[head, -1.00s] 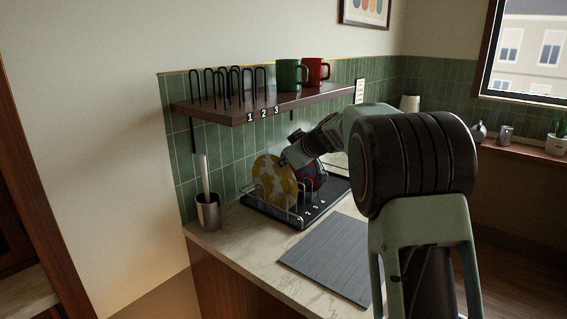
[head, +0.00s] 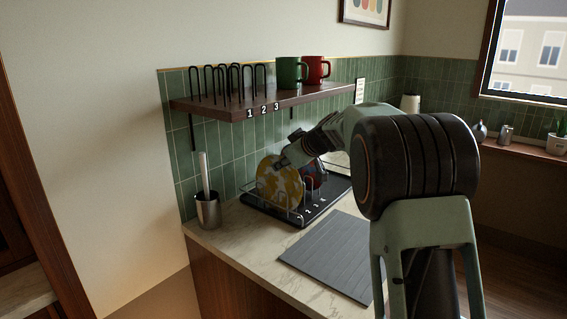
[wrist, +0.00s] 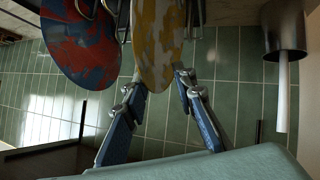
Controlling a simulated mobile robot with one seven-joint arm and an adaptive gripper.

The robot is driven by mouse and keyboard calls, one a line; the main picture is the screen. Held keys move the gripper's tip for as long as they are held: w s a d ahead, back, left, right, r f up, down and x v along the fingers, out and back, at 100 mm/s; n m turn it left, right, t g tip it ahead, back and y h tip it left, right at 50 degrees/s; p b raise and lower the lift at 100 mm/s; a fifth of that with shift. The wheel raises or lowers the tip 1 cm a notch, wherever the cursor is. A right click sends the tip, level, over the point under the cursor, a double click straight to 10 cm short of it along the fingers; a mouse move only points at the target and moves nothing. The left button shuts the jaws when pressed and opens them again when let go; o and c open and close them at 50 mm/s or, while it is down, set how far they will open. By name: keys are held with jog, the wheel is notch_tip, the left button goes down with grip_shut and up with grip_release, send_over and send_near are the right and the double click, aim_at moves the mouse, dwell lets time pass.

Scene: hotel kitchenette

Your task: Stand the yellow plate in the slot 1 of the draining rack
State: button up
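The yellow plate (head: 279,184), with pale patches, stands on edge at the near left end of the draining rack (head: 262,207). I cannot tell surely which slot holds it. In the wrist view, the yellow plate (wrist: 158,40) reaches down between my fingertips. My gripper (wrist: 158,84) is open, one finger on each side of the plate's edge, with the fingers spread. In the head view my gripper (head: 284,161) is at the plate's upper edge. A red and blue plate (head: 314,176) stands farther back in the rack, partly hidden; it also shows in the wrist view (wrist: 80,45).
A steel utensil pot (head: 208,211) stands left of the rack. A shelf (head: 215,112) with wire dividers, a green mug (head: 288,73) and a red mug (head: 315,70) hangs above. A bare grey mat (head: 330,258) lies in front.

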jog(key=shift+s, duration=0.1)
jog(key=v, duration=0.8)
dwell(0.7)
